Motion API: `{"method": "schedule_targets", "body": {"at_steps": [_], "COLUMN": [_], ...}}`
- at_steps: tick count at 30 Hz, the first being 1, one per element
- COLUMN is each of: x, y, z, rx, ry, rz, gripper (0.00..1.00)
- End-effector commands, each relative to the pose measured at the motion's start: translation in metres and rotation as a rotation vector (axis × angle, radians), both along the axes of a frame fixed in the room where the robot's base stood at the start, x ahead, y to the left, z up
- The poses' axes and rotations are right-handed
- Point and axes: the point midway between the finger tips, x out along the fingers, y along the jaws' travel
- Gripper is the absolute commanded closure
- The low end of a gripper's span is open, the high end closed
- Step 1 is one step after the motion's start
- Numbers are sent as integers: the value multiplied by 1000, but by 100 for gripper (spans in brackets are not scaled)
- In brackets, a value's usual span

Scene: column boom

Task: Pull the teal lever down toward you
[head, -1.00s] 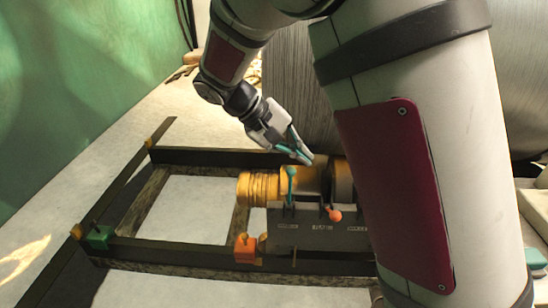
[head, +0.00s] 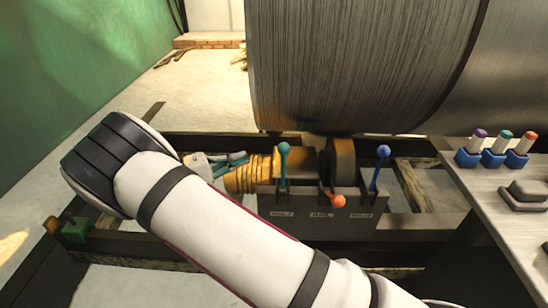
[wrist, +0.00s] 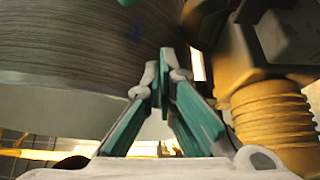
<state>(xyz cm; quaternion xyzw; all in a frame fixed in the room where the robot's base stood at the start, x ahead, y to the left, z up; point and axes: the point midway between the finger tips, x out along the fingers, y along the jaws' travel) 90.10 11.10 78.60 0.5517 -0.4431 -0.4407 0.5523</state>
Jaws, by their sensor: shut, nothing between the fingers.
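The teal lever (head: 283,170) stands upright in the left slot of a dark lever box (head: 318,209), with a round teal knob on top. My gripper (head: 246,158) is just left of it in the head view, beside the yellow ribbed cylinder and apart from the lever. In the wrist view the teal-padded fingers (wrist: 167,65) come together at their tips with nothing between them.
An orange-knobbed lever (head: 337,201) lies low and a blue lever (head: 379,168) stands upright on the same box. The yellow ribbed cylinder (head: 240,179) is close to my gripper. A large grey drum (head: 350,65) rises behind. A side panel (head: 500,210) with coloured switches is at right.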

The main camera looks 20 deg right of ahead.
Motion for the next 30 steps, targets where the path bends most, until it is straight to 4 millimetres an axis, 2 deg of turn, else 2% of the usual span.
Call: {"method": "schedule_targets", "body": {"at_steps": [6, 11, 24, 30], "x": [0, 4, 21, -7], "y": [-3, -19, -102, -95], "z": [0, 0, -1, 0], "rx": [1, 2, 1, 2], "ry": [1, 2, 4, 4], "rz": [-2, -4, -6, -1], "gripper": [100, 100, 100, 100]}}
